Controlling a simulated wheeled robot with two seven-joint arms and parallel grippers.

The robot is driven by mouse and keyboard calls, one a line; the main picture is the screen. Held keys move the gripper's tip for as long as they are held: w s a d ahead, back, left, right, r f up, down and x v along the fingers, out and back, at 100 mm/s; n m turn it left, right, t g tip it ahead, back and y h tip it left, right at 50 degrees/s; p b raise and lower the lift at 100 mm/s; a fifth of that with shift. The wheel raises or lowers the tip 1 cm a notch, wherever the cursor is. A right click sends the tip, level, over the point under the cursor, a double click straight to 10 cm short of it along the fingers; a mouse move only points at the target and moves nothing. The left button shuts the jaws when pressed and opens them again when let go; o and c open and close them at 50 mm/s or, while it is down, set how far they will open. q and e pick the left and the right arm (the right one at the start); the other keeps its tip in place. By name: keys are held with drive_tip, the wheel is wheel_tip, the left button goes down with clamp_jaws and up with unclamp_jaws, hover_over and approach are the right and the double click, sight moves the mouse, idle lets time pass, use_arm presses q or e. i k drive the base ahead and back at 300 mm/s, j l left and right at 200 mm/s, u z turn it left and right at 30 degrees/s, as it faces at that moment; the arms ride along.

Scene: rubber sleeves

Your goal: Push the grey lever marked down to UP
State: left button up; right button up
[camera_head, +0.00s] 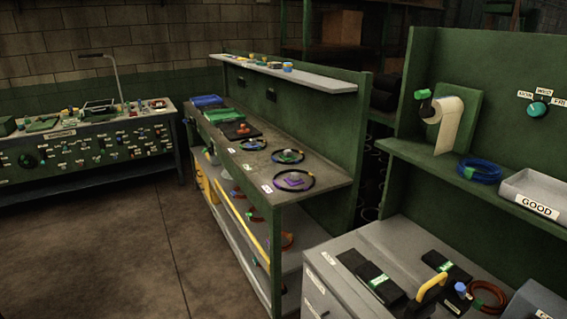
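I cannot make out a grey lever for certain. A green control panel (85,152) on the front of the bench at the far left carries several small knobs, switches and white labels. They are too small to read, so I cannot tell if the lever is among them. Neither of my grippers is in view.
A green workbench (262,192) with coiled cables stands in the middle. A grey cabinet (365,237) with black boxes and a yellow handle (431,288) is at the lower right. A green shelf (402,155) holds a tray marked GOOD (537,209). The brown floor (110,250) at left is clear.

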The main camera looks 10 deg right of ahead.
sight(460, 288)
drive_tip(key=k+z, duration=0.15)
drive_tip(key=z, duration=1.1)
